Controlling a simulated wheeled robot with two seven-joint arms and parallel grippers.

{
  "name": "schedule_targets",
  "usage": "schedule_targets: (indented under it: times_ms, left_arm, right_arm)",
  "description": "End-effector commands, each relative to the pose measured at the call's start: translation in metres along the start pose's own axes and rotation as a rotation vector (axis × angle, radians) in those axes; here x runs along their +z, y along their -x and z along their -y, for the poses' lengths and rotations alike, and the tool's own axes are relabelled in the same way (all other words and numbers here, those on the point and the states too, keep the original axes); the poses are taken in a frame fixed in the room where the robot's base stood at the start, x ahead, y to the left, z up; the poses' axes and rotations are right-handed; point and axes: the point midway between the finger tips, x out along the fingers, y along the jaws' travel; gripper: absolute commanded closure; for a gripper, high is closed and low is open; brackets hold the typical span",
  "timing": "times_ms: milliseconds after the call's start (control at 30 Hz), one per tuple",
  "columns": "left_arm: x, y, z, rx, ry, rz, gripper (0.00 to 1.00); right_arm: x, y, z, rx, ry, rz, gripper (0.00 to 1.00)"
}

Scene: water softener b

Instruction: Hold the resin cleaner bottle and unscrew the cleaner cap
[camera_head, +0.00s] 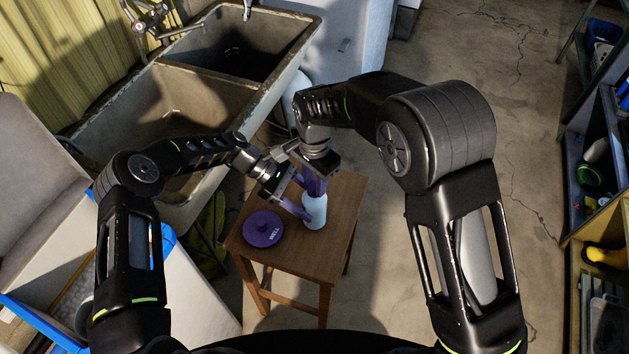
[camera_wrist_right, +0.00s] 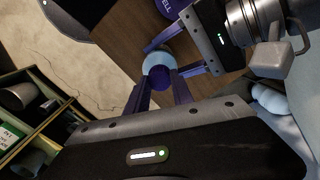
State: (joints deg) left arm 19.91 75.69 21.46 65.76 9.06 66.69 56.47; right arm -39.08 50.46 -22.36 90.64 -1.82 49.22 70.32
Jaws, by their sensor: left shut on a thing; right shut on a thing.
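The resin cleaner bottle (camera_head: 314,212) is pale blue and stands upright on the small wooden table. In the right wrist view the bottle (camera_wrist_right: 159,59) is seen from above, with its dark purple cap (camera_wrist_right: 158,76) on top. My left gripper (camera_head: 306,205) comes in from the left, its purple fingers shut on the bottle's body. My right gripper (camera_head: 315,189) points down from above, its purple fingers shut on the cap. The fingers mostly hide the cap in the head view. I cannot tell how far the cap is turned.
A round purple lid (camera_head: 263,229) lies on the wooden table (camera_head: 343,212), left of the bottle. A stone double sink (camera_head: 172,100) stands behind at left. An open white container with blue edging (camera_head: 185,290) is at lower left. Shelves (camera_head: 600,190) line the right. Floor between is clear.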

Motion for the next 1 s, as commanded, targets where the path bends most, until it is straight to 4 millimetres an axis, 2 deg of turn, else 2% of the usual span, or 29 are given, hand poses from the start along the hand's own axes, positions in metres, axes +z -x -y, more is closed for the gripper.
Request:
schedule_targets:
  times_ms: [100,400,667,1000]
  left_arm:
    - [0.001,0.000,0.000,0.001,0.000,0.001,1.00]
    - [0.001,0.000,0.000,0.001,0.000,0.001,1.00]
    - [0.000,0.000,0.000,0.001,0.000,0.000,1.00]
    - [0.000,0.000,0.000,0.001,0.000,0.000,1.00]
  right_arm:
    - [-0.001,0.000,0.000,-0.003,0.433,0.004,1.00]
    - [-0.001,0.001,0.000,-0.005,1.529,0.002,1.00]
    - [-0.001,0.009,0.002,-0.003,1.498,-0.002,1.00]
    - [0.000,0.038,0.002,-0.003,1.497,-0.001,1.00]
